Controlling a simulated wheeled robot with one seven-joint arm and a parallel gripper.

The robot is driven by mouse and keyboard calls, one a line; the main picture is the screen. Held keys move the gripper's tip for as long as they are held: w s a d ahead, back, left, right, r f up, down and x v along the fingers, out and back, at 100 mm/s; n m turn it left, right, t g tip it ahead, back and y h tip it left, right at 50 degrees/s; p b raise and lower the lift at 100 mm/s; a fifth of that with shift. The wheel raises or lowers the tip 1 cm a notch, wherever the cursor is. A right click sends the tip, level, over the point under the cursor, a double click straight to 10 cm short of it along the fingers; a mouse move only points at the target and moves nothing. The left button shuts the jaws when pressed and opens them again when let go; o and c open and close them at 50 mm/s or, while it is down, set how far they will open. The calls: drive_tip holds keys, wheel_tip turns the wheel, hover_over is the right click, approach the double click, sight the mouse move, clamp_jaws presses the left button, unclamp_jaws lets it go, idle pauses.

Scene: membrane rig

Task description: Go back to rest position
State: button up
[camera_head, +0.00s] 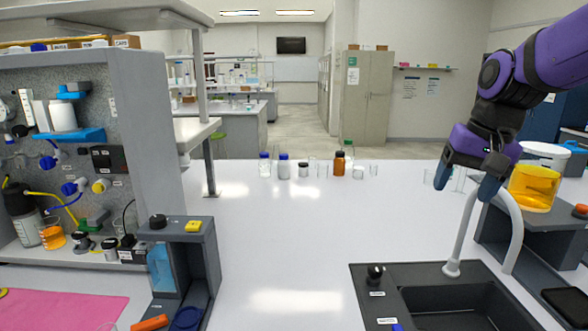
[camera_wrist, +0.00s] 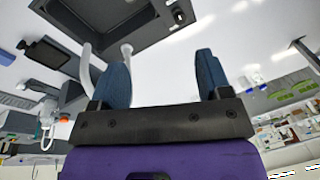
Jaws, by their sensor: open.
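My gripper (camera_head: 464,188) is at the right of the head view, raised above the bench near the sink faucet. Its two blue fingers point down and stand apart, with nothing between them. In the wrist view my gripper (camera_wrist: 162,75) also shows spread fingers and an empty gap. My purple and black arm comes in from the upper right of the head view. The white curved faucet (camera_head: 467,225) stands just below and beside the fingers; I cannot tell the exact gap between them.
The dark sink (camera_head: 460,300) lies at the front right. A vessel of yellow liquid (camera_head: 534,187) stands on a grey stand right of my gripper. Several bottles, one amber (camera_head: 339,165), line the bench's back edge. A rig panel (camera_head: 75,120) fills the left. The bench middle is clear.

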drive_tip(key=s+d+n+t+h, duration=0.1)
drive_tip(key=s+n+t, duration=0.2)
drive_tip(key=s, duration=1.3)
drive_tip(key=shift+s+d+r, duration=0.15)
drive_tip(key=shift+s, duration=0.2)
